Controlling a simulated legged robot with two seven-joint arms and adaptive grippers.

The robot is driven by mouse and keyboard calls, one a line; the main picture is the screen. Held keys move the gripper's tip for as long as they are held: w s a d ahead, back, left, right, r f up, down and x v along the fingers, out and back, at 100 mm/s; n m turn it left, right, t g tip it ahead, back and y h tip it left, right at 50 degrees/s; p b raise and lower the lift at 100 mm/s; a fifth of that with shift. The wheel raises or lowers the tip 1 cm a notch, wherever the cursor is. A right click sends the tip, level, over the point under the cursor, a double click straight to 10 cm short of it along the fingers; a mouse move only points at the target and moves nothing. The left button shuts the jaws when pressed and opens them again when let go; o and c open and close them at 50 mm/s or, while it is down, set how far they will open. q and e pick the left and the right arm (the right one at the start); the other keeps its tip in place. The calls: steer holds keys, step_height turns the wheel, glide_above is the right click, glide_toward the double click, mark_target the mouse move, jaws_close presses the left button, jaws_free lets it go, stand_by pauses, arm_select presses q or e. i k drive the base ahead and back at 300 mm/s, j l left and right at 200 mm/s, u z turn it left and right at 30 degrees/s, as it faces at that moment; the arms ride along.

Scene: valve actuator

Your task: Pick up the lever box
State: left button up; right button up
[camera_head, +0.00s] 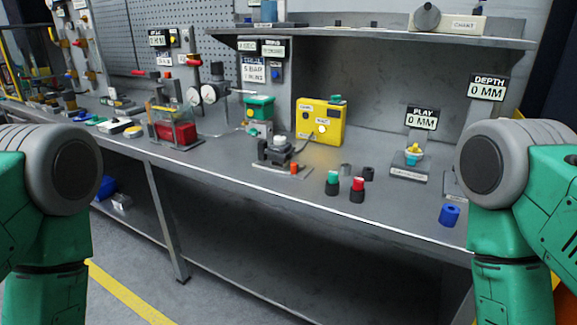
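Several boxes stand on the grey workbench (215,155), and I cannot tell for sure which is the lever box. A red box (176,133) with a clear upper part stands further left. My two green and grey arms show at the left and right edges, away from all the boxes. Neither gripper is in view.
A small dark device (277,150) stands in front of the yellow box. A green-topped cylinder (332,183), a red-topped cylinder (357,189) and a blue cylinder (449,215) stand near the front edge. A shelf (380,36) overhangs the back.

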mark_target(272, 157)
steer(key=i+j+z, duration=0.4)
steer(key=i+j, duration=0.2)
steer(key=i+j+z, duration=0.4)
steer(key=j, duration=0.35)
steer(key=i+j+z, duration=0.2)
steer(key=j, duration=0.25)
steer(key=i, duration=0.1)
